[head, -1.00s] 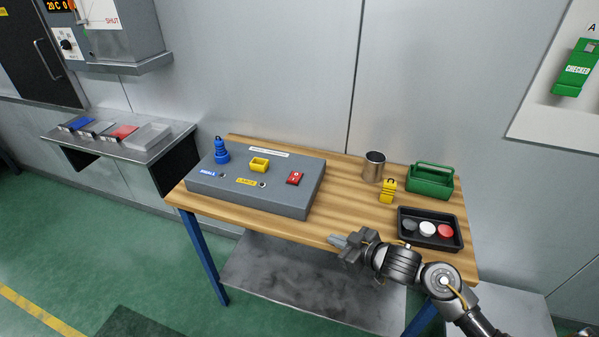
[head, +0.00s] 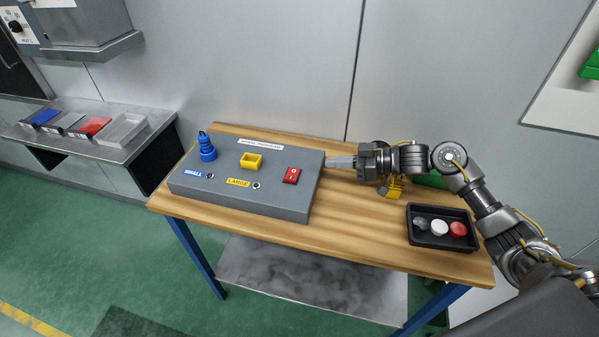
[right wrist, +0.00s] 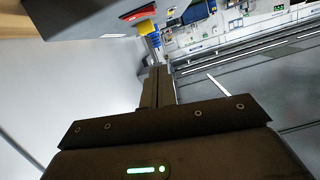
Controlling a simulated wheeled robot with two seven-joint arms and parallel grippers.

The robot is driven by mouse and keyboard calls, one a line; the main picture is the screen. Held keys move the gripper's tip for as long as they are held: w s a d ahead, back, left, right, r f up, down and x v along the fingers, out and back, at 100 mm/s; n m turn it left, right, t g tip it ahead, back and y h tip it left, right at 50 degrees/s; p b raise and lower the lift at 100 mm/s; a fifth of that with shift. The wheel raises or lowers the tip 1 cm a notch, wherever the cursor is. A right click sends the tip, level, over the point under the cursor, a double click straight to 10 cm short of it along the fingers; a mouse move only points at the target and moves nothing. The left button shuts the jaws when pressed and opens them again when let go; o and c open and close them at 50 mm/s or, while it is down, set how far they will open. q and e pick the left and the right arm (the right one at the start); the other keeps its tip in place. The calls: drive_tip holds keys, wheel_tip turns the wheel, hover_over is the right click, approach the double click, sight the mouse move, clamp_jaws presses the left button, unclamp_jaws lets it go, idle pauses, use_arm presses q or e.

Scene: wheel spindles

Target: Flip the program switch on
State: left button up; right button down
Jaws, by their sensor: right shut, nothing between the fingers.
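The program switch (head: 291,176) is a red rocker on the right part of the grey control box (head: 260,205). It also shows as a red patch at the top of the right wrist view (right wrist: 139,13). My right gripper (head: 330,161) is shut and empty. In the head view its fingertips show by the box's right rear edge, to the right of the switch and apart from it. Whether the fingers touch the box cannot be told. My left gripper is not in view.
The box carries a blue stepped spindle (head: 207,150) and a yellow square holder (head: 251,161). A black tray (head: 440,243) with several round pieces sits at the table's right. A yellow padlock-like item (head: 396,188) and green caddy (head: 432,180) are partly behind my arm. The wooden front strip (head: 340,245) is clear.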

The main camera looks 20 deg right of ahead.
drive_tip(key=p+x, duration=0.2)
drive_tip(key=x, duration=0.3)
drive_tip(key=shift+w+a, duration=0.2)
drive_tip(key=shift+w, duration=0.15)
drive_tip(key=p, duration=0.2)
hover_over(299, 182)
drive_tip(key=shift+w+f, duration=0.4)
drive_tip(key=shift+f, duration=0.25)
drive_tip(key=f, duration=0.2)
drive_tip(key=shift+s+d+f, duration=0.1)
drive_tip(key=shift+s+f, duration=0.15)
drive_tip(key=shift+f, duration=0.1)
drive_tip(key=shift+s+f, duration=0.15)
drive_tip(key=shift+f, duration=0.55)
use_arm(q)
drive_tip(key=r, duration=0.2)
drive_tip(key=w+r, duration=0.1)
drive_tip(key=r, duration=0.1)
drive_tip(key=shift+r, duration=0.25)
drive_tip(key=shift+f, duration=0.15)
use_arm(e)
drive_tip(key=shift+f, duration=0.1)
